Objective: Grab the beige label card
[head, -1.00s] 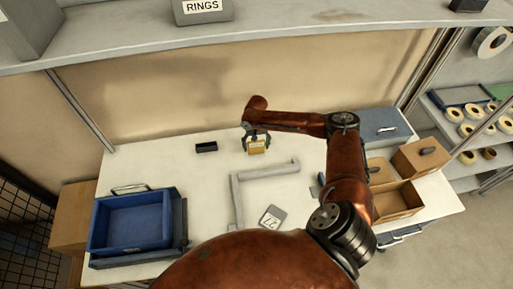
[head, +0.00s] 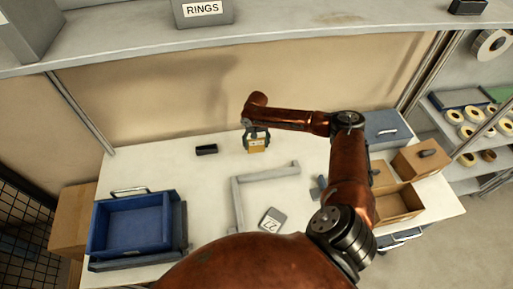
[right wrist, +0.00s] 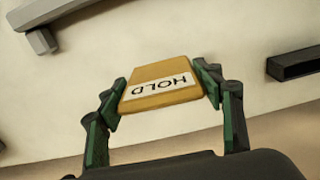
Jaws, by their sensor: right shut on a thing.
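The beige label card (head: 256,145) is a yellowish-tan block with a white strip. In the right wrist view the card (right wrist: 160,96) reads HOLD, upside down. My right gripper (head: 256,137) is shut on it, with one green-and-black finger against each side in the right wrist view (right wrist: 162,85). The card is at the back middle of the white table (head: 180,170). Whether it clears the tabletop is hard to tell. My left gripper is not in view.
A small black holder (head: 206,150) lies left of the card. A grey angled rail (head: 238,205) and a grey tile marked 27 (head: 272,220) lie nearer. A blue bin (head: 130,225) stands left, cardboard boxes (head: 398,203) right. A shelf (head: 290,35) overhangs the back.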

